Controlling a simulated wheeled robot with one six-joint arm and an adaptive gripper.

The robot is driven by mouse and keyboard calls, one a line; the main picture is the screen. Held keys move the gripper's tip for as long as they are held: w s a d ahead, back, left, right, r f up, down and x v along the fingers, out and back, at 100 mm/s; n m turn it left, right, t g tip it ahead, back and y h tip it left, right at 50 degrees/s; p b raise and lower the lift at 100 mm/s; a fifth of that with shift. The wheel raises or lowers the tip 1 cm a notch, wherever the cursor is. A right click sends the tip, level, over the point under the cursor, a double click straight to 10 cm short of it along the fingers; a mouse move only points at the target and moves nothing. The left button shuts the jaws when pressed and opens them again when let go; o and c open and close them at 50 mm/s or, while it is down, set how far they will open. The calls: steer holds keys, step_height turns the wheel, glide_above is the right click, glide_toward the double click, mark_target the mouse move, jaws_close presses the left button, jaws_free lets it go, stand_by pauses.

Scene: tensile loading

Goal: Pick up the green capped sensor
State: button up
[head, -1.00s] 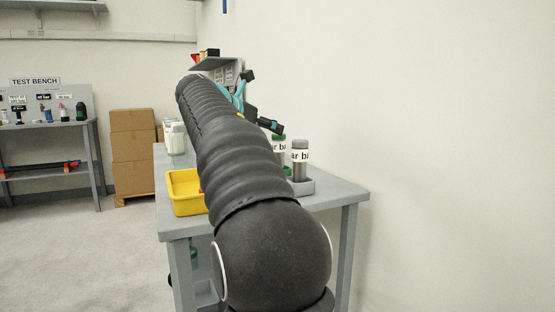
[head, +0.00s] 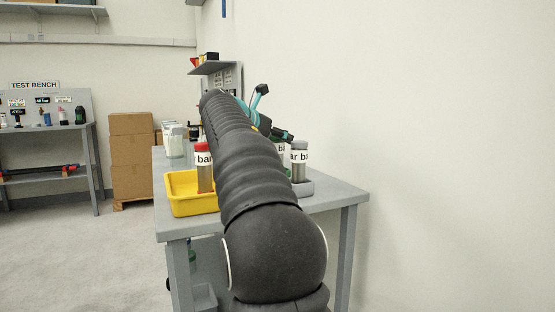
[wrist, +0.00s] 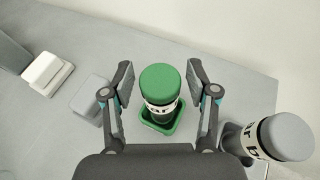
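The green capped sensor (wrist: 160,88) stands upright in a small green holder (wrist: 146,118) in the wrist view. It has a white band with dark lettering. My gripper (wrist: 160,82) is open, with one finger on each side of the sensor and a visible gap on both sides. In the head view my arm covers most of the green capped sensor; only a sliver of its labelled body (head: 282,150) shows right of the arm.
A grey capped sensor (wrist: 286,138) stands close to the right finger; it also shows in the head view (head: 299,160). A red capped sensor (head: 203,168) stands in a yellow bin (head: 183,196). White containers (head: 174,142) stand farther back. A light block (wrist: 48,72) lies left.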

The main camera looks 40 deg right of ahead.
jaws_close()
steer(key=shift+r, duration=0.15)
